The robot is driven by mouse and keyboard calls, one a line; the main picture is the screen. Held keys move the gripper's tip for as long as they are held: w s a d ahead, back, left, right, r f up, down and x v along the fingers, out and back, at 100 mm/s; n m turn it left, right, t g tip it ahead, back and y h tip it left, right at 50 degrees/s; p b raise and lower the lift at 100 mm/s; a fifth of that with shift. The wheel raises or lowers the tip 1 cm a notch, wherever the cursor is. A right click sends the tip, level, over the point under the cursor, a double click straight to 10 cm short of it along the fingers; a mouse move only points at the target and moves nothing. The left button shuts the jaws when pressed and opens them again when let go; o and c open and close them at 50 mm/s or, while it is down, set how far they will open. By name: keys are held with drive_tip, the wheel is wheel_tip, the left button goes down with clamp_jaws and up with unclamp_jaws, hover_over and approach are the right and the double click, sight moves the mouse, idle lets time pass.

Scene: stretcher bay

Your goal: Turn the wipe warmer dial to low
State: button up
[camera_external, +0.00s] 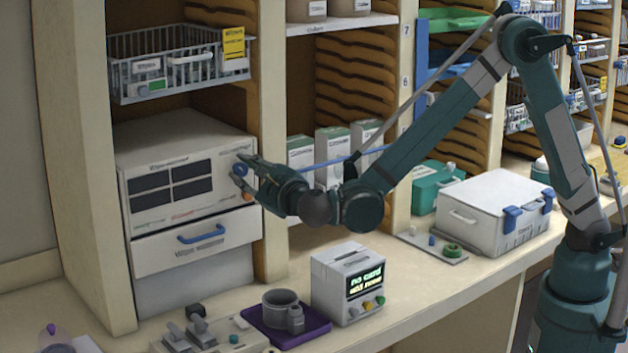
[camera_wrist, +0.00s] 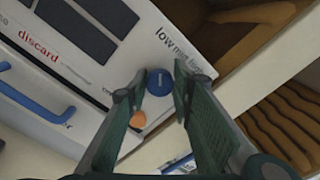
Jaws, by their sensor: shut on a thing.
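The wipe warmer (camera_external: 180,150) is a white box with dark window panels in the left shelf bay. Its blue round dial (camera_wrist: 158,82) is on the right of its front; in the external view the dial (camera_external: 240,170) is partly covered by my gripper (camera_external: 239,173). In the wrist view my gripper (camera_wrist: 157,93) has one finger on each side of the dial and is shut on it. The printed word "low" (camera_wrist: 167,36) shows above the dial, with more labels beside it. I cannot tell where the dial points.
An orange knob (camera_wrist: 138,119) sits just below the dial, close to one finger. A drawer with a blue handle (camera_external: 201,234) is under the warmer. A shelf upright (camera_external: 271,130) stands right of it. A card-reader box (camera_external: 347,282) and purple tray (camera_external: 318,337) are on the counter below.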

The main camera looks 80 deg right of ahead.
drive_tip(key=o, duration=0.8)
drive_tip(key=shift+o, duration=0.2)
drive_tip(key=v, duration=1.2)
drive_tip(key=shift+r, duration=0.1)
